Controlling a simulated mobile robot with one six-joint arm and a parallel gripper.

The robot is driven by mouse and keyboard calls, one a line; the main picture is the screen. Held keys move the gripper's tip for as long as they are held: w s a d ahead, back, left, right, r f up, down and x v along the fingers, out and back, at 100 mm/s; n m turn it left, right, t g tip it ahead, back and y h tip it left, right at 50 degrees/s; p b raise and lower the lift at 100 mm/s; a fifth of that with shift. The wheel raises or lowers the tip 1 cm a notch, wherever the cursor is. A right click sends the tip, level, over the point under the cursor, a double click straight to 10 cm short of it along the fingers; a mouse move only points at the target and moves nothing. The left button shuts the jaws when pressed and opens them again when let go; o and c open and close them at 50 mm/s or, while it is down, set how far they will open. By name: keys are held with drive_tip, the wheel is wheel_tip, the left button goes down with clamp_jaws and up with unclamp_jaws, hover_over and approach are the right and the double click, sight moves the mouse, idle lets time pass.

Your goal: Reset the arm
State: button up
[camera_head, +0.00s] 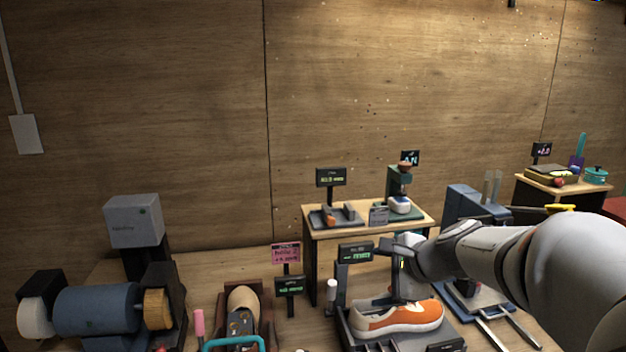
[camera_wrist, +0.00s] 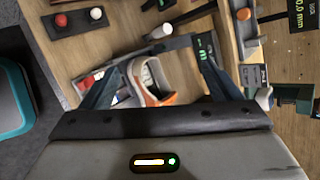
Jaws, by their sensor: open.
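My arm reaches in from the right in the head view, and my gripper (camera_head: 402,285) is above the back of an orange and white sneaker (camera_head: 398,318). The sneaker rests on a dark tray-like station (camera_head: 352,338). In the wrist view my gripper (camera_wrist: 150,70) has its two dark fingers spread wide, with the sneaker (camera_wrist: 150,82) visible between and beyond them. Nothing is held in the fingers. The head view hides the fingertips partly behind the wrist and the station's post.
A machine with a blue drum (camera_head: 97,309) stands at left, beside a shoe form (camera_head: 243,300). A small table (camera_head: 322,233) with tools stands behind. A flat station with metal rails (camera_head: 487,305) is to the right. Small display signs (camera_head: 289,286) rise between the stations.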

drive_tip(key=s+f+n+g+h, duration=0.2)
drive_tip(key=s+f+n, duration=0.1)
drive_tip(key=s+n, duration=0.5)
drive_tip(key=s+d+f+n+g+h, duration=0.1)
drive_tip(key=s+f+n+g+h, duration=0.1)
drive_tip(key=s+n, duration=0.7)
drive_tip(key=s+f+h, duration=0.1)
drive_tip(key=s, duration=0.2)
drive_tip(key=shift+s+d+g, duration=0.25)
drive_tip(key=shift+s+g, duration=0.1)
drive_tip(key=shift+g, duration=0.05)
drive_tip(key=shift+f, duration=0.1)
drive_tip(key=shift+c, duration=0.2)
